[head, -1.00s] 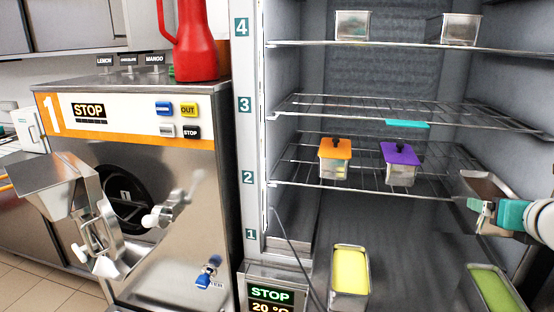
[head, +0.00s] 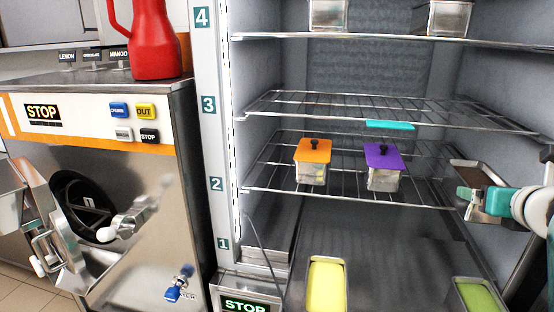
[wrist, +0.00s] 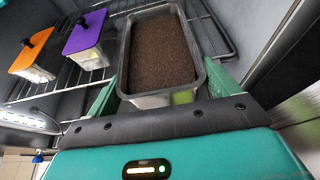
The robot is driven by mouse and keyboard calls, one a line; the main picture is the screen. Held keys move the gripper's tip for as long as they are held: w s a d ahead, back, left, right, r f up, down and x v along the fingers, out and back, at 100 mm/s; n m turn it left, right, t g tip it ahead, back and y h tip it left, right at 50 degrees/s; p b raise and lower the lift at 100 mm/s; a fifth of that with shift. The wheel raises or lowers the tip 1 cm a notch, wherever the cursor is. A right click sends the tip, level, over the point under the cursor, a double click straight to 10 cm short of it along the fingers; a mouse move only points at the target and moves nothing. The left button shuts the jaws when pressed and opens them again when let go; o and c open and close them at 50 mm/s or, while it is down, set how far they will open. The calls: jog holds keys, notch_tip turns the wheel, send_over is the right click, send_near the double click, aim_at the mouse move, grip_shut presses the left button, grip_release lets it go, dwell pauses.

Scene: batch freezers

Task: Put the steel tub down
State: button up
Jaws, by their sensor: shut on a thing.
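The steel tub (head: 478,172), filled with brown granular stuff, is at the right side of the cabinet in the head view. In the wrist view the tub (wrist: 122,66) lies between my green fingers. My gripper (head: 482,202) is shut on the tub's near end. The tub is at about the height of wire shelf 2 (head: 420,200), near its right end. In the wrist view shelf bars show beside and beyond the tub. I cannot tell whether its base touches the shelf.
On shelf 2 stand a tub with an orange lid (head: 313,150) and one with a purple lid (head: 382,156). A turquoise piece (head: 390,125) is at shelf 3. Below are a yellow-filled tub (head: 327,285) and a green-filled tub (head: 478,296). The cabinet's right wall is close.

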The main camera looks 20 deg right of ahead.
aim_at(462, 173)
jog(key=w+d, duration=0.3)
jog(key=w, duration=0.2)
jog(key=w+d, duration=0.2)
jog(key=w, duration=0.2)
jog(key=w+d, duration=0.3)
jog(key=w, duration=0.2)
jog(key=shift+w+d, duration=0.35)
jog(key=shift+f, duration=1.8)
jog(key=shift+w+f, duration=0.1)
jog(key=shift+f, duration=0.1)
jog(key=o, duration=1.2)
jog(key=shift+o, duration=0.2)
jog(key=shift+r, duration=0.2)
jog(key=v, duration=1.2)
